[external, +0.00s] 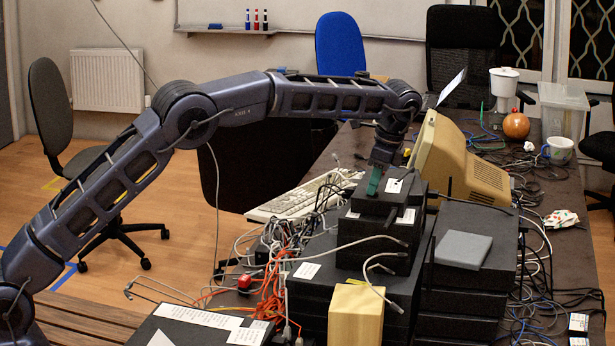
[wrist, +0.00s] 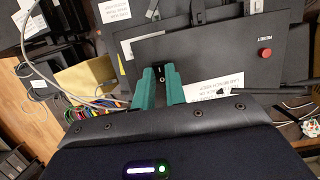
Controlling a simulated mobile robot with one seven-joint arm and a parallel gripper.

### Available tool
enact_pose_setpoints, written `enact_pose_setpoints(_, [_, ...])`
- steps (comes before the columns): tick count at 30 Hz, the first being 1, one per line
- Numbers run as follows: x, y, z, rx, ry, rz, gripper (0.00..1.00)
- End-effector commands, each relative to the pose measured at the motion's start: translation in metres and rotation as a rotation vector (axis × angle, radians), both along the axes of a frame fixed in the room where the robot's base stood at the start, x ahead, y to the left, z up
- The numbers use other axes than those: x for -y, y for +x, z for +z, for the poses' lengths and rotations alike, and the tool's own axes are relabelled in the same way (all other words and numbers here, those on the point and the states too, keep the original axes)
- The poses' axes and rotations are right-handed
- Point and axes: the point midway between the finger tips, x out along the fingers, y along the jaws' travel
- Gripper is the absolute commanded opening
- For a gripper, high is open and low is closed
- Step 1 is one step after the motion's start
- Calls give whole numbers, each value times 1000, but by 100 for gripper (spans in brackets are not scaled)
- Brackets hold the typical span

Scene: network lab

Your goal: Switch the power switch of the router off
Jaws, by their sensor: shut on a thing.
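The router is a flat black box (external: 412,192) on top of a stack of dark boxes. In the wrist view the router (wrist: 222,62) fills the upper middle, with a red button (wrist: 265,54) marked reset at its right. My gripper (external: 374,182) points down at the router's top. In the wrist view the green fingers of my gripper (wrist: 161,76) are close together around a small dark part at the router's edge, which looks like the power switch (wrist: 161,70). The fingers hide most of it, and I cannot tell its position.
A beige monitor (external: 462,165) stands just behind the router. A keyboard (external: 305,195) and tangled orange cables (external: 268,292) lie to the left. A wooden block (external: 355,315) stands in front. A grey box (external: 463,250) tops the stack at right. Loose cables surround the stack.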

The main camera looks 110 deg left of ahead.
Motion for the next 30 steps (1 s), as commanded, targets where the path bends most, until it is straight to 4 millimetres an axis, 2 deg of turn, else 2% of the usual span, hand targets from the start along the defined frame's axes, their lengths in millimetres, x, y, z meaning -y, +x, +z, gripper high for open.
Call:
enact_pose_setpoints(7, [0,0,0,0,0,-1,0])
enact_pose_setpoints(8, [0,0,0,0,0,-1,19])
enact_pose_setpoints(10, [0,0,0,0,0,-1,32])
enact_pose_setpoints(11, [0,0,0,0,0,0,35])
enact_pose_setpoints(22, [0,2,5,2,2,-1,35])
enact_pose_setpoints(26, [0,6,20,3,3,-1,35])
enact_pose_setpoints(30, [-1,12,44,3,2,-1,35])
